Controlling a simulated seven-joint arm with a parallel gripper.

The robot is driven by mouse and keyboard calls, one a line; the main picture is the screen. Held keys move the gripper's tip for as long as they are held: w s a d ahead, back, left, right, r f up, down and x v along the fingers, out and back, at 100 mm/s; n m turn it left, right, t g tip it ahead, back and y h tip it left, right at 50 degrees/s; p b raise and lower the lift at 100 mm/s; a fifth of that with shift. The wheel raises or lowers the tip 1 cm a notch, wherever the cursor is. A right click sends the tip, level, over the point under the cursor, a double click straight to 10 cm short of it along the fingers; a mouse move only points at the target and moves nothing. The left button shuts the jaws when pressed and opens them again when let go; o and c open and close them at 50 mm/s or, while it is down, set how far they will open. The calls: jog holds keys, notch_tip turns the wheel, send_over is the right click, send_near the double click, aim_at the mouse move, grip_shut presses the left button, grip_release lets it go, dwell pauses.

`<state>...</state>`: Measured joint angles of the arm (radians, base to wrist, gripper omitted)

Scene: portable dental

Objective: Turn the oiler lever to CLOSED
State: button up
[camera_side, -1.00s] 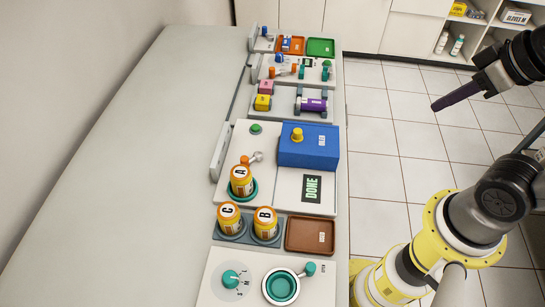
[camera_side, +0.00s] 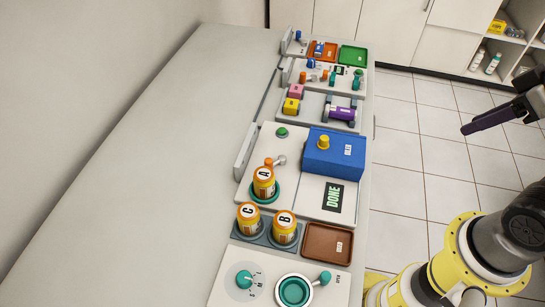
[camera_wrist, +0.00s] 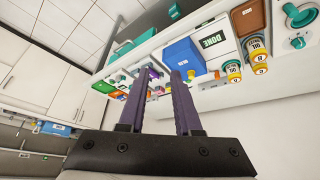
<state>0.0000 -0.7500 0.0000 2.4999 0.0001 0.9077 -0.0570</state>
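A lever with an orange tip and a grey pivot (camera_side: 278,160) stands behind bottle A (camera_side: 263,182) on the white panel with the DONE plate (camera_side: 334,197). A second lever with a teal knob (camera_side: 325,278) sits beside a teal round bowl (camera_side: 295,291), near a small label that seems to read OPEN. No CLOSED mark is legible, and I cannot tell from lettering which lever is the oiler's. My gripper (camera_side: 487,121) hangs over the floor, right of the bench and apart from both levers. In the wrist view its two purple fingers (camera_wrist: 164,85) are spread and empty.
A blue box with a yellow button (camera_side: 334,153) stands beside the orange-tipped lever. Bottles C (camera_side: 248,217) and B (camera_side: 285,227) and a brown tray (camera_side: 327,244) are nearer. A teal dial (camera_side: 244,279) is at the front. The bench's left side (camera_side: 165,150) is clear.

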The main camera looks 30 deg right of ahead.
jog(key=shift+o, duration=1.4)
jog(key=r, duration=0.1)
jog(key=w+r+n, duration=0.1)
jog(key=r+n, duration=0.1)
jog(key=shift+w+r, duration=0.15)
jog(key=shift+w, duration=0.15)
jog(key=w+a+r+n, duration=0.2)
jog(key=w+r+n, duration=0.2)
jog(key=w, duration=0.2)
jog(key=n+g, duration=0.6)
jog(key=n, duration=0.4)
send_over(268, 161)
notch_tip(268, 161, down, 16)
notch_tip(268, 161, down, 13)
jog(key=shift+f, duration=0.2)
jog(key=shift+c, duration=0.2)
grip_shut()
